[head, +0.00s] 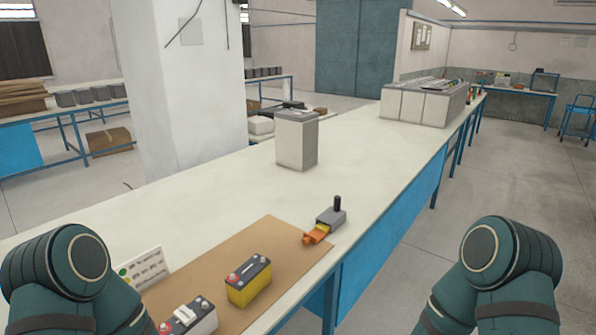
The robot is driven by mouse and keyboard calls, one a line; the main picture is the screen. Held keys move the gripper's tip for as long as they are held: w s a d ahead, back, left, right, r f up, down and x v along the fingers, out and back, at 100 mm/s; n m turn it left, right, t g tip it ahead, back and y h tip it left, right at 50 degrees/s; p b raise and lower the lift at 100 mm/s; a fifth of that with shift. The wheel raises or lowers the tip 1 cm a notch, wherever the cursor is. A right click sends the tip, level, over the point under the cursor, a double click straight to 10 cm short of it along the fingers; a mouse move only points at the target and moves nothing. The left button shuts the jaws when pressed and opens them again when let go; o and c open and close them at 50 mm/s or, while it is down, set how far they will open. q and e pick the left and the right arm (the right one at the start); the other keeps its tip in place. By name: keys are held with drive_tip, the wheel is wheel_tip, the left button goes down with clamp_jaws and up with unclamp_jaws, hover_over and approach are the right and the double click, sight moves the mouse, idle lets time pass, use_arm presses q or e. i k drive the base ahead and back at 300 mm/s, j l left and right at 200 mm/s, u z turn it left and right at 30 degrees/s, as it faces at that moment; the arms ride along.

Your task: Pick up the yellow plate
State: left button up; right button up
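No flat yellow dish shows. A small yellow piece (322,229) lies at the right edge of the brown board, between an orange part (312,238) and a grey device (331,217) with an upright black knob. I cannot tell whether it is a plate. A yellow battery (248,287) with a black top and a red cap stands on the board to its lower left. Neither of my grippers is in view; only my green arm links show at the lower left and lower right, apart from these things.
The brown board (215,265) lies on a long white bench (215,215). A white battery (190,318) and a small sign (145,268) are at its near left. A grey box (296,142) stands mid-bench, with larger boxes (425,103) farther back. The bench between is clear.

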sight(322, 228)
drive_tip(key=i+z, duration=0.1)
drive_tip(key=z, duration=0.35)
drive_tip(key=i+z, duration=0.15)
drive_tip(key=z, duration=0.35)
drive_tip(key=i+j+z, duration=0.55)
drive_tip(key=i+j, duration=0.2)
